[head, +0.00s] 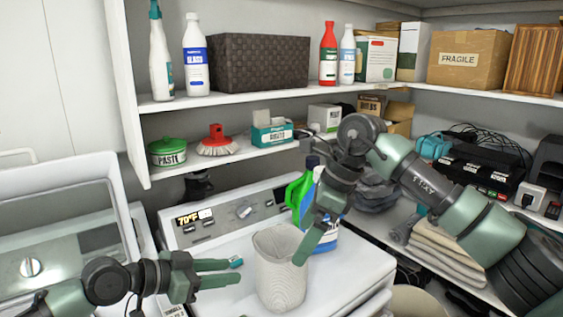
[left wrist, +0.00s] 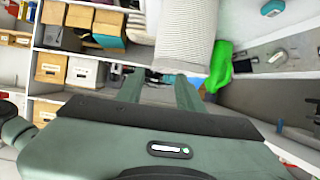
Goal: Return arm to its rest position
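My left gripper (head: 235,272) comes in low at the left of the head view, over the front of the white washer. Its two fingers are apart with nothing between them; they also show apart in the left wrist view (left wrist: 158,82). My right arm reaches in from the right, and its gripper (head: 308,250) points down beside the ribbed off-white container (head: 279,272). Only one right finger shows clearly, so its opening cannot be told. The container stands on the washer, to the right of the left gripper, and also shows in the left wrist view (left wrist: 187,38).
The white washer (head: 350,270) has a control panel at its back. A green jug and a blue-labelled bottle (head: 326,236) stand behind the container, partly hidden by my right gripper. Shelves above hold bottles, a dark basket (head: 260,62) and boxes. Folded towels (head: 445,248) lie at the right.

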